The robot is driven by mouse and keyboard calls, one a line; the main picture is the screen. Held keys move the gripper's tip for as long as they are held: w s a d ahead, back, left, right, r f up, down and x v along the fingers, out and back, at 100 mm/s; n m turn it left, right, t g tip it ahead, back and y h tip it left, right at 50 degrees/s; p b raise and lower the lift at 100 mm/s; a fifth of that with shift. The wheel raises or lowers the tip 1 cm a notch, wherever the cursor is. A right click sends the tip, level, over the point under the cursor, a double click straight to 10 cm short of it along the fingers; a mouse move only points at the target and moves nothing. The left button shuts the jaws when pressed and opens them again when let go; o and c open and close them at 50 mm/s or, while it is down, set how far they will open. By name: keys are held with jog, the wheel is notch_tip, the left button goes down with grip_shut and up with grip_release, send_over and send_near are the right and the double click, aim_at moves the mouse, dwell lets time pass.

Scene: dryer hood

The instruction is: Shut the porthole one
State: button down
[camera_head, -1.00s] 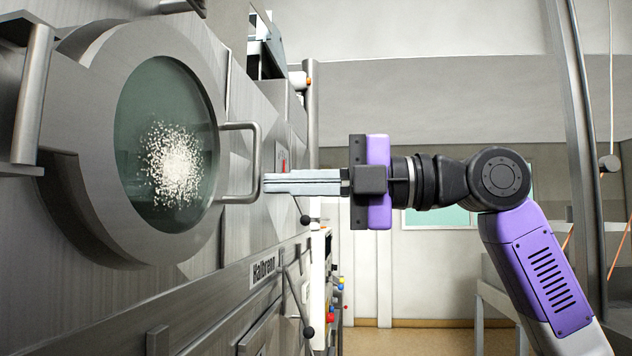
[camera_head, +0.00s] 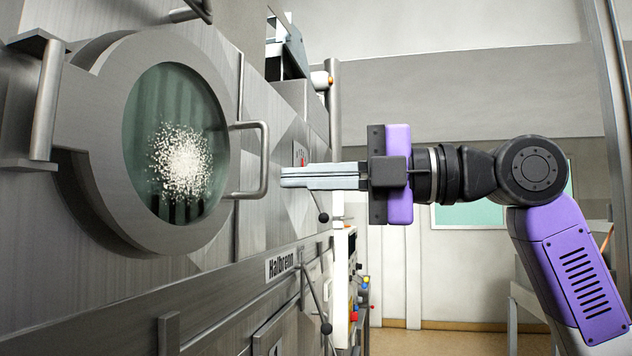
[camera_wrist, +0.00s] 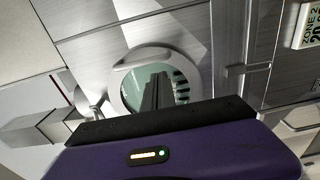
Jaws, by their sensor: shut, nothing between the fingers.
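The round porthole door (camera_head: 95,185) is in the steel front at the left of the head view. It has a thick metal ring, dark green glass with a white speckled patch, a hinge at its left and a bar handle (camera_head: 265,160) at its right. It looks flush or nearly flush with the front; I cannot tell whether a small gap is left. Its ring also shows in the wrist view (camera_wrist: 118,88). My gripper (camera_head: 283,177) is shut and empty. Its tips are right of the handle, with a small gap in the picture.
The steel front (camera_head: 60,290) runs away to the right, with a nameplate (camera_head: 281,264) and a lever with a dark knob (camera_head: 326,328) below the door. A control panel with coloured buttons (camera_head: 353,305) stands farther back. Open floor (camera_head: 400,340) lies at the right.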

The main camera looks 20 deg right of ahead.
jog(key=w+b+v, duration=0.1)
jog(key=b+v, duration=0.1)
jog(key=v, duration=0.8)
jog(key=shift+d+b, duration=0.35)
jog(key=shift+d, duration=0.3)
jog(key=shift+s+r, duration=0.1)
